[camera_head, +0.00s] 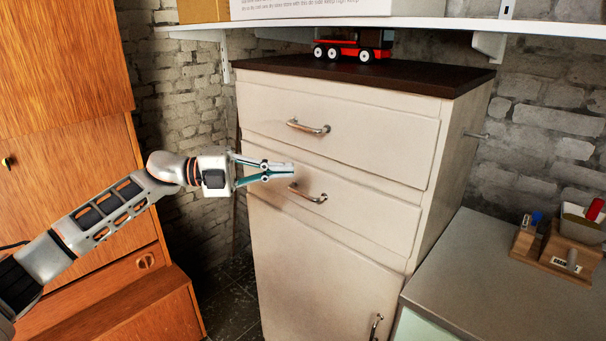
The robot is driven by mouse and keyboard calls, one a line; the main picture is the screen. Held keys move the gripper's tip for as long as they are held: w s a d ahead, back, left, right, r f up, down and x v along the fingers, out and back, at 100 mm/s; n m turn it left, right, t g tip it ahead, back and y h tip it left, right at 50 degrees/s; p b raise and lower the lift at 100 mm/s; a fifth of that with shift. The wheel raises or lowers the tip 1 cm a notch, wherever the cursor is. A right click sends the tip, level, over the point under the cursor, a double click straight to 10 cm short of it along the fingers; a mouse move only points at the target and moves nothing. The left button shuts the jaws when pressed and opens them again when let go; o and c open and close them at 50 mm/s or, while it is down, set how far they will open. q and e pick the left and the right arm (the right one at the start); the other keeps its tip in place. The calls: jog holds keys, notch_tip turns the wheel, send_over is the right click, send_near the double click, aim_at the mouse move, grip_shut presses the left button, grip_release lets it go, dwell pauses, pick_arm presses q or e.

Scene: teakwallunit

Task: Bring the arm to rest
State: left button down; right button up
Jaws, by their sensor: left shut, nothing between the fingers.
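My left arm reaches in from the lower left. Its left gripper (292,170) points right, in front of the cream cabinet (345,245). The gripper's fingertips are together and nothing shows between them. In the picture the fingertips lie just above the metal handle (308,194) of the second drawer. I cannot tell whether they touch the drawer front. Both drawers look closed. My right gripper is out of view.
A red toy truck (345,50) stands on the cabinet's dark top, below a white shelf (400,23). An orange-brown wooden wall unit (70,150) is at left. A grey counter (500,275) with wooden holders (567,252) is at right. Dark floor (232,300) shows between the units.

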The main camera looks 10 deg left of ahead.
pick_arm(q)
jog(key=s+d+f+n+t+y, duration=0.1)
jog(key=s+f+n+t+y, duration=0.1)
jog(key=f+n+t, duration=0.35)
jog(key=s+d+f+n+t+y, duration=0.1)
jog(key=s+f+n+t, duration=0.15)
jog(key=f+n, duration=0.6)
jog(key=s+d+f+n+t+y, duration=0.2)
jog(key=s+f+n+t, duration=0.1)
jog(key=f, duration=0.7)
jog(key=s+a+f+n+g+y, duration=0.2)
jog(key=s+a+f+n+y, duration=0.1)
jog(key=s+f, duration=0.8)
jog(key=s+a+f+n+g+y, duration=0.2)
jog(key=s+a+f+n+y, duration=0.2)
jog(key=s+f, duration=0.8)
notch_tip(320, 180, down, 3)
jog(key=n+y, duration=0.2)
jog(key=n, duration=0.2)
jog(key=shift+n+g+y, duration=0.3)
jog(key=shift+r, duration=0.1)
